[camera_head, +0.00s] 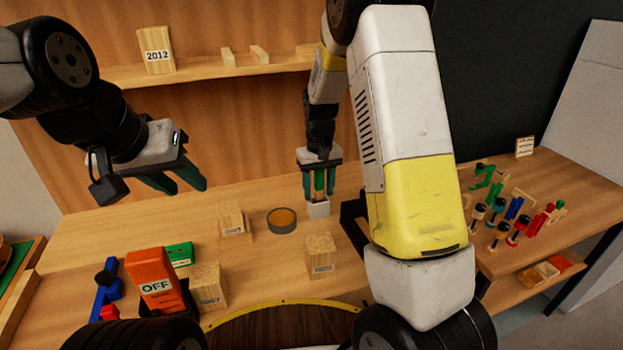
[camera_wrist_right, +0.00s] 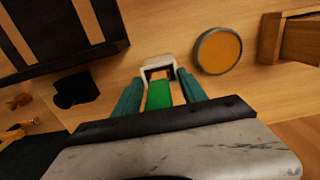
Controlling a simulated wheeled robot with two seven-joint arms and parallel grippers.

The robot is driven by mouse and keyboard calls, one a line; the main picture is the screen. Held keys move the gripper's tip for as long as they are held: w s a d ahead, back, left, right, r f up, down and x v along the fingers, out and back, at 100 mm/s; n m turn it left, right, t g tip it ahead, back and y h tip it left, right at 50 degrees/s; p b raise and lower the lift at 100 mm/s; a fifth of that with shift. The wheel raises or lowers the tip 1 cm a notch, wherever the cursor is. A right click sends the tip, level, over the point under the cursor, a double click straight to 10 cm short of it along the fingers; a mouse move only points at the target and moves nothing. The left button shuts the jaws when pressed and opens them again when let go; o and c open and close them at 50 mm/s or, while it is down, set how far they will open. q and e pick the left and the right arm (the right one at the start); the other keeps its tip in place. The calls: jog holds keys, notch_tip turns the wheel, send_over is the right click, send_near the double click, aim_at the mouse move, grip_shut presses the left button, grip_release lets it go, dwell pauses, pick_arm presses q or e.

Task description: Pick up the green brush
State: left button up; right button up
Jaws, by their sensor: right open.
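The green brush (camera_wrist_right: 158,94) stands in a small white holder (camera_wrist_right: 157,63) on the bench. In the head view the brush (camera_head: 319,182) shows as a narrow green piece above the white holder (camera_head: 318,210). My right gripper (camera_head: 319,188) points down over it, open, with one teal finger on each side of the brush. In the right wrist view its fingers (camera_wrist_right: 160,80) flank the brush; I cannot tell whether they touch it. My left gripper (camera_head: 176,184) hangs above the left of the bench, open and empty.
A round tin (camera_head: 282,221) lies left of the holder, with wooden blocks (camera_head: 320,256) nearby. An orange OFF block (camera_head: 155,280) and blue clamp (camera_head: 103,295) are at front left. Several colored clamps (camera_head: 503,230) stand at right. A shelf (camera_head: 200,72) runs behind.

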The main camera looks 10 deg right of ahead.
grip_shut()
jog(key=shift+r, duration=0.1)
